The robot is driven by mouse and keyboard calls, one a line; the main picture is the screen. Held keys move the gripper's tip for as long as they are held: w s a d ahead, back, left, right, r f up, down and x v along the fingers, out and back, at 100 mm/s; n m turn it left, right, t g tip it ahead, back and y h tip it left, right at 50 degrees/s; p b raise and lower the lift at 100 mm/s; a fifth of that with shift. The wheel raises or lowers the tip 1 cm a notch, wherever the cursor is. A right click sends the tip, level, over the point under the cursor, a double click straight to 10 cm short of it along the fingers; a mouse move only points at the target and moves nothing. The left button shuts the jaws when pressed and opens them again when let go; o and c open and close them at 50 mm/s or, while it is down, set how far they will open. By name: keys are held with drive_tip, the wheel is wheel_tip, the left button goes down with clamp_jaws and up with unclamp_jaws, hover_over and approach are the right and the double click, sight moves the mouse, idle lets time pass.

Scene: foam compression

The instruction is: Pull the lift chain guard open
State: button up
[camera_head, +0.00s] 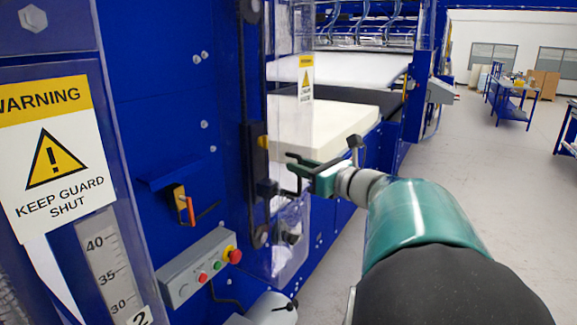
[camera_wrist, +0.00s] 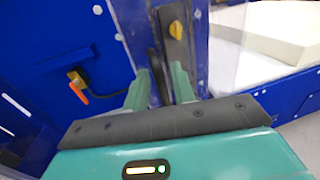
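The clear panel (camera_head: 288,125) with a small yellow-and-white warning label (camera_head: 306,78) stands beside a dark vertical chain strip on the blue machine; it appears to be the lift chain guard and looks shut. A dark upright bar (camera_head: 257,165) with a yellow knob (camera_head: 263,142) is at its left side; the knob also shows in the wrist view (camera_wrist: 176,29). My gripper (camera_head: 284,172) is in front of the panel, near the bar's lower end. In the wrist view its green fingers (camera_wrist: 161,86) are apart, with a dark upright piece between them; contact cannot be told.
A nearer clear guard with a large warning sign (camera_head: 52,150) fills the left. A grey button box (camera_head: 200,268) and an orange-handled latch (camera_head: 186,205) are on the blue wall. A pale foam block (camera_head: 335,125) lies behind the panel. Open floor is at right.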

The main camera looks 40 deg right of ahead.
drive_tip(key=shift+w+a, duration=0.1)
drive_tip(key=shift+w, duration=0.4)
clamp_jaws()
